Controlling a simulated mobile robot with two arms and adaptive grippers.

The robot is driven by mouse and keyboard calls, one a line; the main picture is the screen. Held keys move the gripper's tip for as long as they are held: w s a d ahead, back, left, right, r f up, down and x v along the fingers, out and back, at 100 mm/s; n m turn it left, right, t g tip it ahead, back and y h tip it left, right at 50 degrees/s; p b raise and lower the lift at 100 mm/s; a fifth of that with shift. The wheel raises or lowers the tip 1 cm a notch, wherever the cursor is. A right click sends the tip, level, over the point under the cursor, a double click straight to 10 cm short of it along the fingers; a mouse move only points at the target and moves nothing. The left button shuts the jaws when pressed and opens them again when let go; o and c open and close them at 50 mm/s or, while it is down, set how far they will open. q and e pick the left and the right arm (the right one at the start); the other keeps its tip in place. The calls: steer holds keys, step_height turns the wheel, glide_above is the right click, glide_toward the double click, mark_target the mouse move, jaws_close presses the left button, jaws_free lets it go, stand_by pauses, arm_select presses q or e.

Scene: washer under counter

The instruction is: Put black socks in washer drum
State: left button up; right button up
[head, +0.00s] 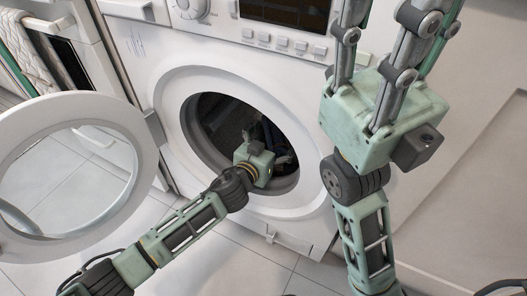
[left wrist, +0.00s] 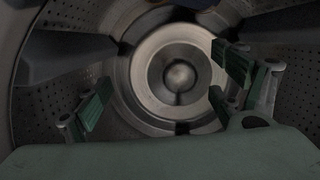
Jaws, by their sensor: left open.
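The white washer (head: 290,55) has its round door open, with the dark drum (head: 213,118) showing through the opening. My left gripper (head: 262,138) reaches through the opening into the drum; its fingers are dim there. In the left wrist view my left gripper (left wrist: 160,93) has its green finger pads wide apart. Between them is only the drum's metal back hub (left wrist: 180,75). I cannot make out black socks in either view. My right gripper (head: 390,60) is raised in front of the washer's right side, its fingertips cut off by the top edge.
The open washer door (head: 135,150) swings out to the left of the opening. A cabinet with a towel (head: 25,50) is at the upper left. Tiled floor (head: 225,262) lies below the washer. A plain white panel (head: 470,190) is at the right.

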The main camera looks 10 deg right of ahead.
arm_select(q)
steer(key=v, duration=1)
